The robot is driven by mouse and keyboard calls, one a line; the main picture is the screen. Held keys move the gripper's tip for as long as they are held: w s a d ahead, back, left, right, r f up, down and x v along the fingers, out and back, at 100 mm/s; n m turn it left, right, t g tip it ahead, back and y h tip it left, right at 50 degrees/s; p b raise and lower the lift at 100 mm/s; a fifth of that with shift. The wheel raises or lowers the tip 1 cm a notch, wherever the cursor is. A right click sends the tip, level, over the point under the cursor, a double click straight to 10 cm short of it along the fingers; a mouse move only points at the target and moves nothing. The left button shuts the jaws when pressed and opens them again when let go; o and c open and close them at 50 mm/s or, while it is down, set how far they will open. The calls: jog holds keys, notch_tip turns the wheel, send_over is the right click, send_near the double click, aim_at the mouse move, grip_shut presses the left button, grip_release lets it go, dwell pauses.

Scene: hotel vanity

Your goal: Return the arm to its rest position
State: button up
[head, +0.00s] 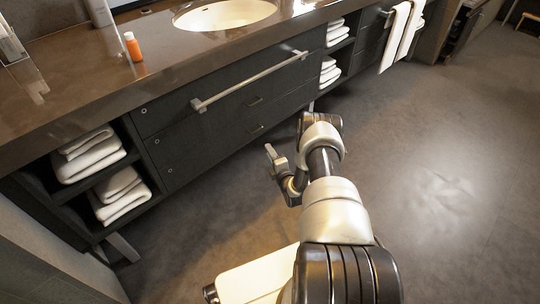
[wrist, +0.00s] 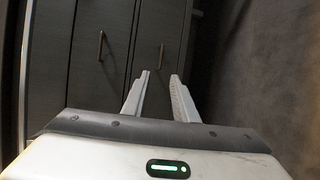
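My gripper (head: 272,158) is in the head view, in front of the vanity's dark drawers, at about floor-to-drawer height. My arm is bent and reaches forward from the bottom of the head view. In the wrist view my gripper (wrist: 160,84) shows two pale fingers standing apart with nothing between them. Beyond the fingers are dark drawer fronts (wrist: 103,80), and the fingers do not appear to touch them.
The vanity counter (head: 170,65) carries an orange bottle (head: 133,47) near its front edge and a sink (head: 225,13). A long handle (head: 250,82) sticks out from the drawers. Folded towels (head: 88,154) fill open shelves. The floor (head: 450,150) at right is clear.

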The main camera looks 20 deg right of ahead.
dwell(0.5)
jog(key=w+r+m+g, duration=0.1)
jog(key=w+r, duration=0.3)
jog(key=r, duration=0.3)
jog(key=w+r+m+g, duration=0.1)
jog(key=w+r, duration=0.3)
jog(key=r, duration=0.3)
jog(key=s+a+r+m+g, duration=0.1)
jog(key=a+r+m, duration=0.1)
jog(key=r, duration=0.7)
jog(key=s+a+r+m+g, duration=0.1)
jog(key=r+m, duration=0.1)
jog(key=r, duration=0.8)
jog(key=s+a+r+m+g, duration=0.2)
jog(key=s+a+r+m, duration=0.15)
jog(key=s+r, duration=0.45)
jog(key=s+a+r+m+g, duration=0.1)
jog(key=s+a+r+m, duration=0.25)
jog(key=s+r, duration=0.45)
jog(key=s+a+r+m+g, duration=0.1)
jog(key=s+a+m+g, duration=0.2)
jog(key=s, duration=1.1)
jog(key=s+a+r+m, duration=0.2)
jog(key=s+a, duration=0.3)
jog(key=s, duration=0.8)
notch_tip(320, 180, up, 28)
jog(key=p, duration=2.8)
jog(key=shift+d+f+y, duration=0.2)
jog(key=shift+d+y, duration=0.05)
jog(key=shift+y, duration=0.15)
